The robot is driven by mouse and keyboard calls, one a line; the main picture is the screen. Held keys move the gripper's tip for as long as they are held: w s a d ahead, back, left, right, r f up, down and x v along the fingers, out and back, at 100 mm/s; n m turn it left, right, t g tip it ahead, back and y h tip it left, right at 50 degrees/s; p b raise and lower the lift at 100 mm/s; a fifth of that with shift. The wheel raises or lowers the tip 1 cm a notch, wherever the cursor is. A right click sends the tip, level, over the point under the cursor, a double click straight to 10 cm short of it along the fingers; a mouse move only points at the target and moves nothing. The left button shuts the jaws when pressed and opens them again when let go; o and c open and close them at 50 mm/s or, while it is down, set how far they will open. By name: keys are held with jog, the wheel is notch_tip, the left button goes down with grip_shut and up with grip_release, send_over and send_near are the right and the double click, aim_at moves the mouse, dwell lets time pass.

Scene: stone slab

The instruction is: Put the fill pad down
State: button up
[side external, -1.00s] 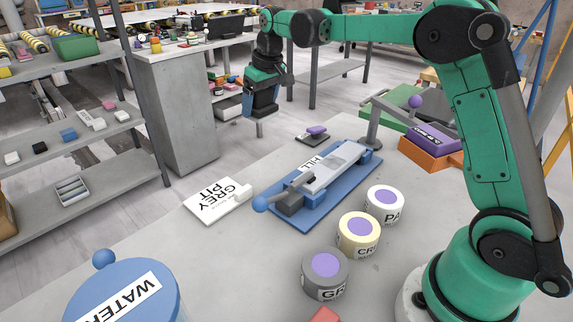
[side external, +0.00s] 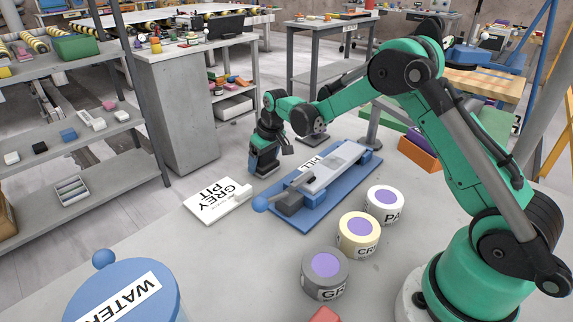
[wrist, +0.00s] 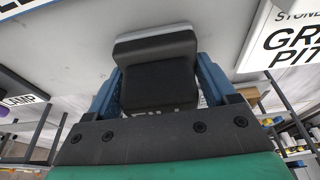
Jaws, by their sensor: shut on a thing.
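My gripper (side external: 265,158) is low over the slab, between the GREY PIT card and the blue clamp board. In the wrist view, its blue fingers (wrist: 158,88) are shut on a dark block with a light grey face, which I take as the fill pad (wrist: 158,75). Part of its lettering shows near the jaws, mostly covered. In the side view the pad is hardly distinguishable at the jaws. I cannot tell whether its grey face touches the slab.
The GREY PIT card (side external: 217,200) lies left of my gripper, and the blue clamp board (side external: 318,205) lies right. Tubs with purple tops (side external: 384,203), (side external: 358,233), (side external: 324,272) stand in front. A blue WATER container (side external: 125,290) is at front left. Bare slab (side external: 240,250) lies between.

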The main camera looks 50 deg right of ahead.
jog(key=shift+f, duration=0.15)
jog(key=o, duration=1.2)
jog(key=v, duration=1.1)
jog(key=s+a+r+t, duration=0.1)
jog(key=s+a, duration=0.3)
jog(key=s, duration=0.4)
jog(key=s+a+r+t, duration=0.1)
jog(key=s+a+t, duration=0.2)
jog(key=s, duration=0.5)
jog(key=shift+s+a+r, duration=0.25)
jog(key=shift+s+a, duration=0.1)
jog(key=shift+a, duration=0.15)
